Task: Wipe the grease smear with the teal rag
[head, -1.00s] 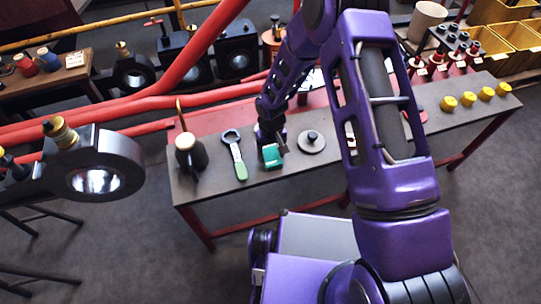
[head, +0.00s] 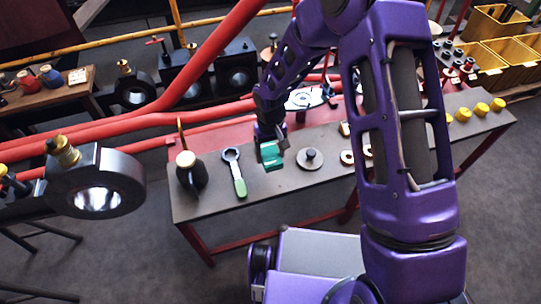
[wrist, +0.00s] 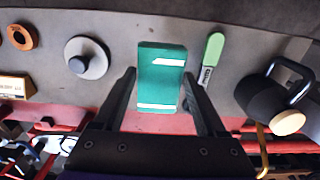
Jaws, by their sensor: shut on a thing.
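The teal rag (head: 271,157) is a folded block with white stripes, at the bench's back edge in the head view. My gripper (head: 268,143) reaches down onto it from behind. In the wrist view the rag (wrist: 161,75) lies between the two fingers of my gripper (wrist: 159,78), which is shut on it. I cannot tell whether the rag touches the bench top. I cannot make out the grease smear in either view; my arm hides part of the bench.
The grey bench (head: 225,211) also holds a green-handled wrench (head: 238,178) and a dark pot (head: 190,178) to the left, and a grey disc with a knob (head: 309,160) to the right. Yellow caps (head: 480,109) stand farther right. A red pipe (head: 215,65) slants behind.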

